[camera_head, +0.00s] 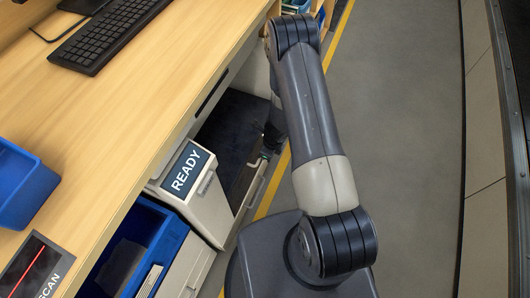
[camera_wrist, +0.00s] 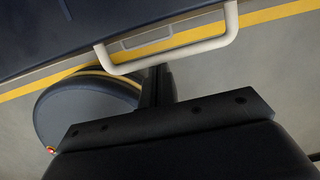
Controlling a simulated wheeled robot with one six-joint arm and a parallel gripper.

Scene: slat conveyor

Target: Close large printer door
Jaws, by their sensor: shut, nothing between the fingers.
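The printer (camera_head: 192,190) with a "READY" screen stands under the desk edge in the head view. Its large door appears as a dark panel (camera_head: 232,125) with a pale edge and handle, standing out from under the desk. In the wrist view the dark door (camera_wrist: 110,22) fills the top, and its white handle (camera_wrist: 180,53) runs across below it. My gripper (camera_wrist: 157,80) is shut and empty, its fingertips close to the handle; I cannot tell whether they touch. In the head view my gripper (camera_head: 267,152) is partly hidden by my forearm.
A wooden desk (camera_head: 120,115) holds a black keyboard (camera_head: 108,34), a blue bin (camera_head: 22,185) and a scan pad (camera_head: 36,268). A blue container (camera_head: 160,235) sits below the desk edge. A yellow floor line (camera_head: 273,185) borders the clear grey aisle (camera_head: 405,130); a conveyor side (camera_head: 488,130) stands right.

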